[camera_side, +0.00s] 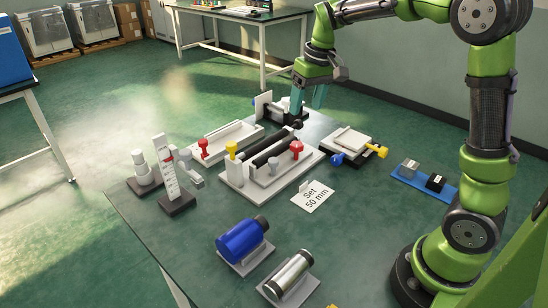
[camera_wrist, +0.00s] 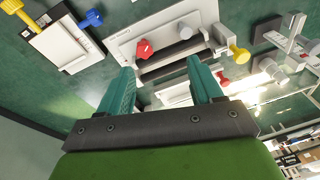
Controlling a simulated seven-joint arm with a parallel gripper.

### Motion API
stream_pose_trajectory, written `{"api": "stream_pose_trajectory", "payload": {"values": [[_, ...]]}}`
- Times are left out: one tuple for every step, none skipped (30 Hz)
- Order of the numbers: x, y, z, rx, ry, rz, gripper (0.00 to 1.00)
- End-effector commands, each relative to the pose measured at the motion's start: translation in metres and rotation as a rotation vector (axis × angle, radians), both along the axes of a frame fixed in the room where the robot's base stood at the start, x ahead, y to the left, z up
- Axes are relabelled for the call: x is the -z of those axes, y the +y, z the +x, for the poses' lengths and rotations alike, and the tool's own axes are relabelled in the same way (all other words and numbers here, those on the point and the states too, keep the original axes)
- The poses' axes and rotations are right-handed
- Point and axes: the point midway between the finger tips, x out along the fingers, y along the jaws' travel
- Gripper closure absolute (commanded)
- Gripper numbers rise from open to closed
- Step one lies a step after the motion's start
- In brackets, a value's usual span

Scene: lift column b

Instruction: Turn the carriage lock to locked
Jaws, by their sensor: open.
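My gripper (camera_side: 308,103) is open and empty, with teal fingers pointing down above the back of the table. In the wrist view the two fingers (camera_wrist: 161,68) stand apart, with nothing between their tips. The central fixture (camera_side: 236,180) has a white base, black rails, a red knob (camera_side: 296,148), a grey knob (camera_side: 273,166) and a yellow knob (camera_side: 231,147). In the wrist view its red knob (camera_wrist: 143,49) shows beyond the fingers, apart from them. I cannot tell which knob is the carriage lock or read its setting. My gripper is behind this fixture.
A dark cylindrical device (camera_side: 282,107) stands close below my gripper. A fixture with red and grey knobs (camera_side: 228,140) is left; one with blue and yellow knobs (camera_side: 352,140) is right. A "Set 50 mm" card (camera_side: 313,197), blue cylinder (camera_side: 240,238) and silver cylinder (camera_side: 290,272) lie nearer.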

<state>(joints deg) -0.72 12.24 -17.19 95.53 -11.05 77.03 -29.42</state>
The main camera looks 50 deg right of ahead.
Motion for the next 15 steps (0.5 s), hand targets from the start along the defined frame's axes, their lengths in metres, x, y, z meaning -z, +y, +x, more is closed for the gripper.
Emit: {"api": "stream_pose_trajectory", "payload": {"values": [[-0.003, 0.006, -0.008, 0.015, -0.02, 0.013, 0.35], [-0.005, 0.01, -0.012, 0.026, -0.03, 0.021, 0.35], [-0.006, 0.015, -0.018, 0.042, -0.044, 0.031, 0.35], [-0.007, 0.018, -0.022, 0.052, -0.054, 0.037, 0.35], [-0.008, 0.022, -0.026, 0.063, -0.063, 0.045, 0.35], [-0.009, 0.027, -0.032, 0.075, -0.078, 0.054, 0.35], [-0.011, 0.03, -0.036, 0.082, -0.088, 0.061, 0.35], [-0.011, 0.034, -0.041, 0.091, -0.097, 0.068, 0.35], [-0.012, 0.038, -0.047, 0.102, -0.111, 0.075, 0.35], [-0.013, 0.042, -0.051, 0.109, -0.12, 0.082, 0.35], [-0.014, 0.045, -0.056, 0.118, -0.13, 0.088, 0.35], [-0.015, 0.05, -0.062, 0.127, -0.144, 0.097, 0.35], [-0.015, 0.053, -0.066, 0.132, -0.155, 0.102, 0.35], [-0.016, 0.056, -0.071, 0.138, -0.162, 0.108, 0.35], [-0.016, 0.061, -0.077, 0.145, -0.176, 0.114, 0.35]]}}
